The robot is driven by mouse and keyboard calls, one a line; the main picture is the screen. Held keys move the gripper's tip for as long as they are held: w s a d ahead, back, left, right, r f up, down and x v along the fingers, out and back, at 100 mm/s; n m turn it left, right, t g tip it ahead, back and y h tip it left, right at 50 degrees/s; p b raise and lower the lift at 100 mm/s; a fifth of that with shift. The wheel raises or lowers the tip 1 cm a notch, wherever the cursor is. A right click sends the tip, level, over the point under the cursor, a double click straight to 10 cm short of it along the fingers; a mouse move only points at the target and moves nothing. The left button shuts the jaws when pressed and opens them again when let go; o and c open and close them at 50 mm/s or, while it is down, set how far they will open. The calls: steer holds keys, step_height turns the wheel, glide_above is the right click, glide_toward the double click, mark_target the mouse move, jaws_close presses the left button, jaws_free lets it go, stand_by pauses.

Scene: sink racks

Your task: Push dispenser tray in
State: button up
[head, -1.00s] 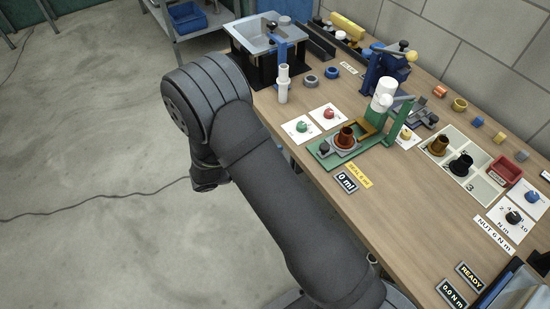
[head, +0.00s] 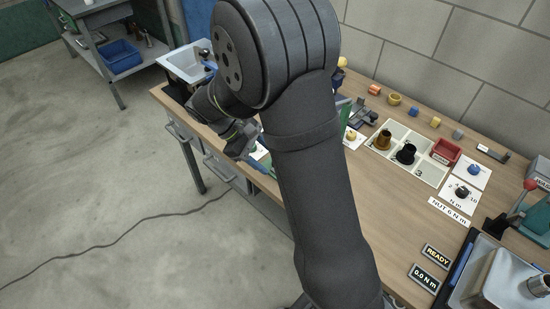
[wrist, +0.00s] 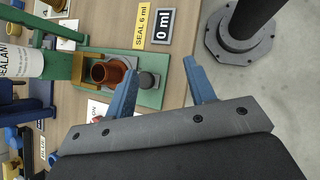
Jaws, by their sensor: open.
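The dispenser stands on a green base (wrist: 152,98) in the wrist view. Its grey tray (wrist: 126,65) carries a copper-brown cup (wrist: 108,73), with a dark round knob (wrist: 148,80) at the tray's outer end. A white sealant bottle (wrist: 22,62) is beside it, at the left edge. My gripper (wrist: 160,68) is open and empty, its two blue fingers apart. The left finger overlaps the green base in the picture, close to the knob; contact cannot be told. In the head view my arm hides most of the dispenser.
Signs reading "SEAL 6 ml" (wrist: 139,27) and "0 ml" (wrist: 163,26) lie beside the base. A white parts tray (head: 429,172) holds a brown and a black part. The sink (head: 187,63) is at the bench's far end.

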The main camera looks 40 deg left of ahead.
steer(key=w+r+m+g+y, duration=0.2)
steer(key=w+r+m+y, duration=0.15)
steer(key=r, duration=0.25)
steer(key=w+r+m+g+y, duration=0.2)
steer(key=r+m+g+y, duration=0.1)
steer(key=r+y, duration=0.15)
steer(key=shift+h, duration=0.5)
steer(key=f, duration=1.6)
steer(key=shift+a+f, duration=0.15)
steer(key=shift+a, duration=0.15)
jaws_close()
